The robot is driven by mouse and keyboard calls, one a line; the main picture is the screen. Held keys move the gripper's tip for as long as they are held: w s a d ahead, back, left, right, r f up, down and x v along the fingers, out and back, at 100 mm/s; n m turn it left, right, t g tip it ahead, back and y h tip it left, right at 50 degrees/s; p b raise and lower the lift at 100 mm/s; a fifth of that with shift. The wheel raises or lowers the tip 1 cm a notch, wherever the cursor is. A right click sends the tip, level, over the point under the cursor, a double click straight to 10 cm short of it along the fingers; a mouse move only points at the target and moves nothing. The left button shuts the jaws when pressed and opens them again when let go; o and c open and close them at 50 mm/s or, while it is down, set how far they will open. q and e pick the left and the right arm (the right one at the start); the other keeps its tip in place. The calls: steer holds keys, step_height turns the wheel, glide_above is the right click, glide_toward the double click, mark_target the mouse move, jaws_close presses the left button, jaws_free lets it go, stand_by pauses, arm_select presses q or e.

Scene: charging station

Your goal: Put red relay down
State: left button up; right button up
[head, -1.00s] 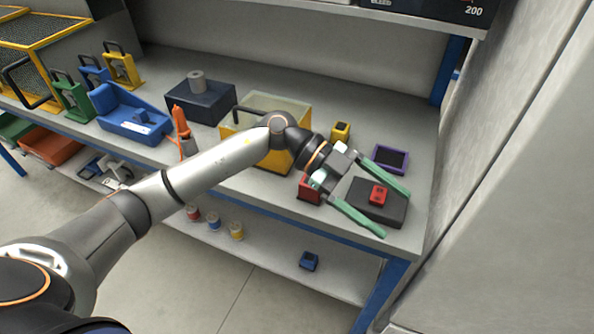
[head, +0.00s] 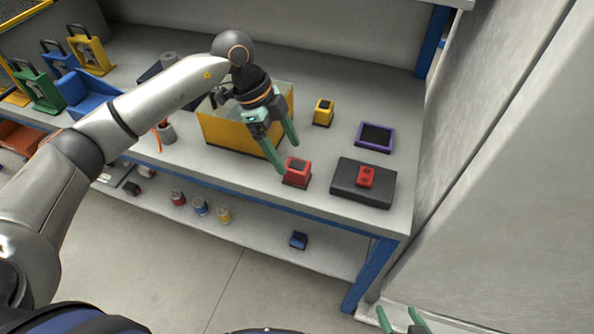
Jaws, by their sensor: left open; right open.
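The small red relay (head: 366,177) lies on a flat black pad (head: 350,190) at the right front of the bench, with nothing touching it from above. My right gripper (head: 402,318) shows only as green fingertips at the bottom edge, apart and empty, below the bench.
A purple-framed tray (head: 376,137) and a yellow block (head: 323,112) stand behind the pad and the red block. The yellow bin (head: 226,133) is at my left gripper. A lower shelf holds a blue block (head: 298,240) and several spools. A grey wall stands at right.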

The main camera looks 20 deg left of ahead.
mark_target(296, 165)
arm_select(q)
steer(key=x, duration=0.5)
steer(key=shift+s+d, duration=0.1)
steer(key=shift+d, duration=0.3)
jaws_close()
